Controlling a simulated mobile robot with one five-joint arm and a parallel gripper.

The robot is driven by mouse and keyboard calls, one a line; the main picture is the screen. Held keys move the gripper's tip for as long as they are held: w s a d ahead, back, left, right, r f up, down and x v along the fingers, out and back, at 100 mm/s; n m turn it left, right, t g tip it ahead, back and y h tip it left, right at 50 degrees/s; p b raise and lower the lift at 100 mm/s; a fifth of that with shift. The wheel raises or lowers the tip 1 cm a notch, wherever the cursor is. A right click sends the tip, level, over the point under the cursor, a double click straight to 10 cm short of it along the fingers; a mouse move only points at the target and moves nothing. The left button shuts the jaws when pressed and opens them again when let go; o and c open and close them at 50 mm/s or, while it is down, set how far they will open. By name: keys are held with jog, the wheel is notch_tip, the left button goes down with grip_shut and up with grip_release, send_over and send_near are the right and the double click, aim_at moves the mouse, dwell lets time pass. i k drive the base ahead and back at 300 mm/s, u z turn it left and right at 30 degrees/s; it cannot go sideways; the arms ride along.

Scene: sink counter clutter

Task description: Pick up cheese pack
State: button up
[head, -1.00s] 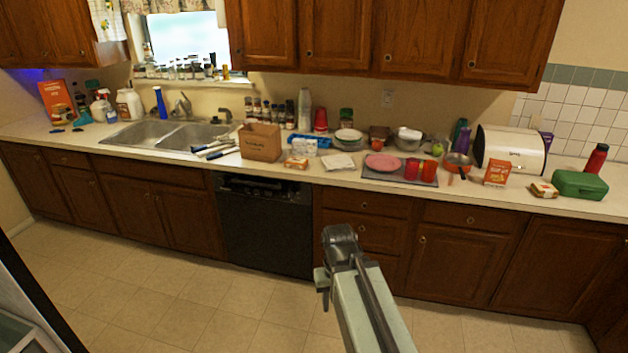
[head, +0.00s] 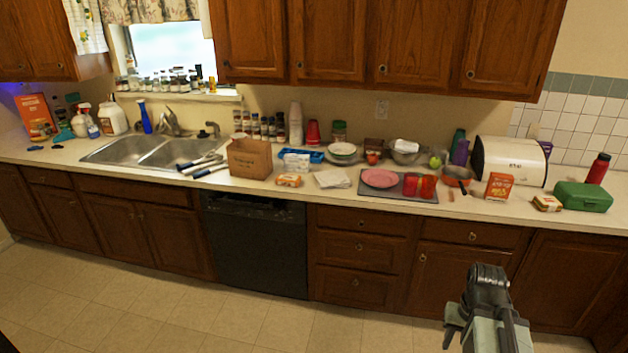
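Two small yellow-orange packs lie on the counter, and I cannot tell for sure which is the cheese pack. One pack (head: 288,180) lies near the front edge, just right of the brown cardboard box. The other pack (head: 547,203) lies at the right, between the orange box and the green case. My gripper (head: 485,290) is at the lower right, in front of the lower cabinets and apart from both packs. Its fingers are not clear enough to show whether they are open or shut.
The counter (head: 330,205) is crowded: a brown box (head: 250,158), a dark mat (head: 375,191) with a pink plate and red cups, an orange box (head: 499,186), a green case (head: 583,197) and a white bread bin (head: 511,161). Tiled floor (head: 130,300) in front is clear.

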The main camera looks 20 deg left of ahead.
aim_at(284, 179)
jog(key=z, duration=0.1)
jog(key=i, duration=2.4)
jog(key=u, duration=2.95)
jog(key=i, duration=1)
jog(key=z, duration=0.05)
